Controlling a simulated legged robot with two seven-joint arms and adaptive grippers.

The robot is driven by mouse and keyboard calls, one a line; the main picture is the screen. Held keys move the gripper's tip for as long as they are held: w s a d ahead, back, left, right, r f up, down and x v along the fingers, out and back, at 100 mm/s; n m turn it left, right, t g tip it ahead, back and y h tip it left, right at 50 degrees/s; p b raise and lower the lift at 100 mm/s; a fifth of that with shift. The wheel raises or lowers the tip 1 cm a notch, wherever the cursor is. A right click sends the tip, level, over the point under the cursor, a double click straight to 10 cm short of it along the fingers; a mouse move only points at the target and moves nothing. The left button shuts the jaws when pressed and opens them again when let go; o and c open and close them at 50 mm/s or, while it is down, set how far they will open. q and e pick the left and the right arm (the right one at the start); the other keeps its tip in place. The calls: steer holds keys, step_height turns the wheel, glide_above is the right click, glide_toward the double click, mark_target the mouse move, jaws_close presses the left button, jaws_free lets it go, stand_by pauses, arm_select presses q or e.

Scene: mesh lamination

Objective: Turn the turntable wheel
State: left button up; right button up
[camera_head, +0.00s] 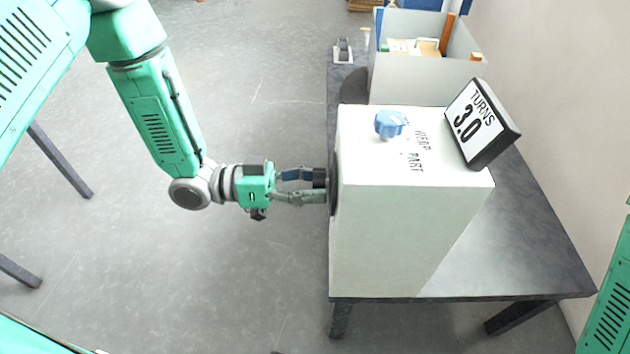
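A white box (385,230) stands on the dark table, with "WRAP PART" lettering and a blue knob (390,124) on top. The turntable wheel (334,190) is a dark disc on the box's left face, seen nearly edge-on. A display (480,124) on the box reads "TURNS 3.0". My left gripper (320,187) reaches in from the left, its fingertips at the wheel. A gap shows between its two fingers. A dark piece is at the upper fingertip; whether the fingers grip a handle is unclear. My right gripper is out of view.
The dark table (535,250) has free room to the right of the box. A grey bin (415,82) with several items stands behind the box. A small grey-white object (343,51) is at the table's far left. The floor left of the table is clear around my arm.

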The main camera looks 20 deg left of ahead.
arm_select(q)
steer(key=shift+w, duration=0.1)
steer(key=shift+c, duration=0.9)
steer(key=shift+w+d+r, duration=0.1)
steer(key=shift+d, duration=0.3)
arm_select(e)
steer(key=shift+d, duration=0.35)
arm_select(q)
steer(key=shift+m+p, duration=0.3)
steer(key=shift+m, duration=0.4)
steer(key=shift+w+m, duration=0.1)
steer(key=shift+m, duration=1)
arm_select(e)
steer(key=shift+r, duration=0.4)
arm_select(q)
steer(key=o, duration=1.2)
steer(key=shift+c, duration=0.2)
steer(key=shift+a, duration=0.1)
steer(key=shift+a, duration=0.1)
